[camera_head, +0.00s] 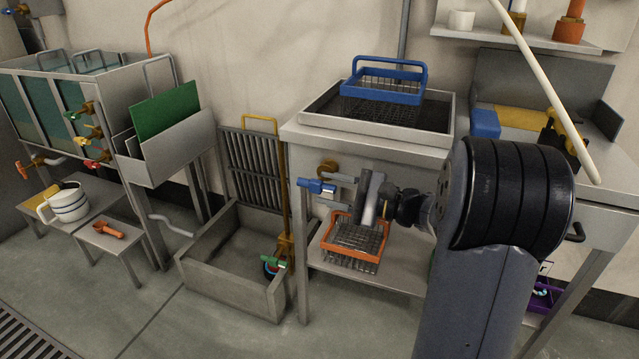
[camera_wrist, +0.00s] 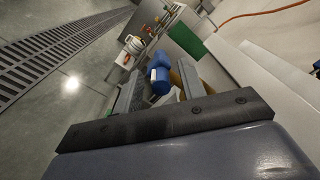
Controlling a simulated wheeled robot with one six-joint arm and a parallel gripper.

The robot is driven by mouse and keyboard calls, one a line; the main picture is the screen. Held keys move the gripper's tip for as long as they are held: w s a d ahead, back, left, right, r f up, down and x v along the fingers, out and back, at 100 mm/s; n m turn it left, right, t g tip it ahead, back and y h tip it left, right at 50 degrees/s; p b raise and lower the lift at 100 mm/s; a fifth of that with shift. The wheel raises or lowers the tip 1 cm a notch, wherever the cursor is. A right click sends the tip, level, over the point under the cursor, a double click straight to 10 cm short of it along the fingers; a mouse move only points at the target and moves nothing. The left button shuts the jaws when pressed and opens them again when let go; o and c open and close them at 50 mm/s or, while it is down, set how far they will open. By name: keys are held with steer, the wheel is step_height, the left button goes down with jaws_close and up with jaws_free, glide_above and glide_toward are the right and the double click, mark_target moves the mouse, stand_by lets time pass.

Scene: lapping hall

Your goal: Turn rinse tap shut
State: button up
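A tap with a blue handle (camera_head: 316,186) and a brass wall fitting (camera_head: 328,168) is on the front of the steel rinse stand; no label on it can be read. My gripper (camera_head: 358,190) is just right of the blue handle, in front of the stand. In the wrist view my gripper (camera_wrist: 158,88) is open, with its two fingers apart. The blue handle (camera_wrist: 160,80) shows between and beyond the fingertips there. I cannot tell whether the fingers touch it. The tap's outlet is partly hidden by my gripper.
An orange wire basket (camera_head: 355,240) sits on the shelf below my gripper. A blue basket (camera_head: 388,82) is in the sink above. The floor at front left is clear.

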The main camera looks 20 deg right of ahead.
mark_target(318, 183)
steer(key=p+v, duration=0.1)
steer(key=v, duration=0.6)
steer(key=shift+s+d+p, duration=0.25)
steer(key=shift+d+p, duration=0.05)
steer(key=shift+p, duration=0.1)
steer(key=shift+a, duration=0.1)
steer(key=b+x, duration=0.3)
steer(key=x, duration=0.7)
steer(key=shift+w+a, duration=0.2)
steer(key=shift+w, duration=0.05)
steer(key=shift+w+a+r, duration=0.1)
